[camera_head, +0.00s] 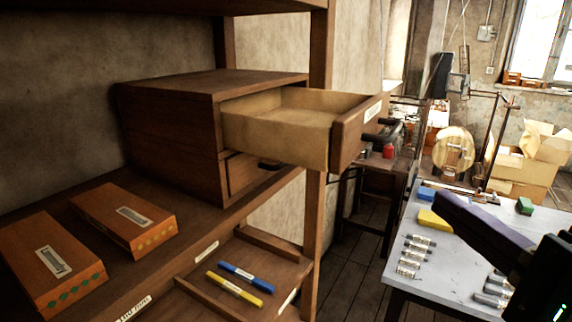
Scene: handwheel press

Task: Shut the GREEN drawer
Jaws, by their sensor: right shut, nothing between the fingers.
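A small brown wooden cabinet (165,125) stands on the shelf. Its upper drawer (345,130) is pulled well out to the right, and its pale inside looks empty. The drawer front carries a white label and a dark knob. The lower drawer (243,172) sits below, in the cabinet, partly hidden by the upper one. I see no green on either drawer front, so I cannot tell which is the green one. My right gripper (447,206) is shut and empty at the right, over the table and apart from the cabinet. My left gripper is not in view.
Two wooden boxes with green and yellowish diamonds (52,263) (125,218) lie on the shelf at left. A lower tray (285,262) holds a blue and a yellow marker. A grey table (400,285) with several small cylinders and blocks stands at right. An upright post (312,240) stands beside the cabinet.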

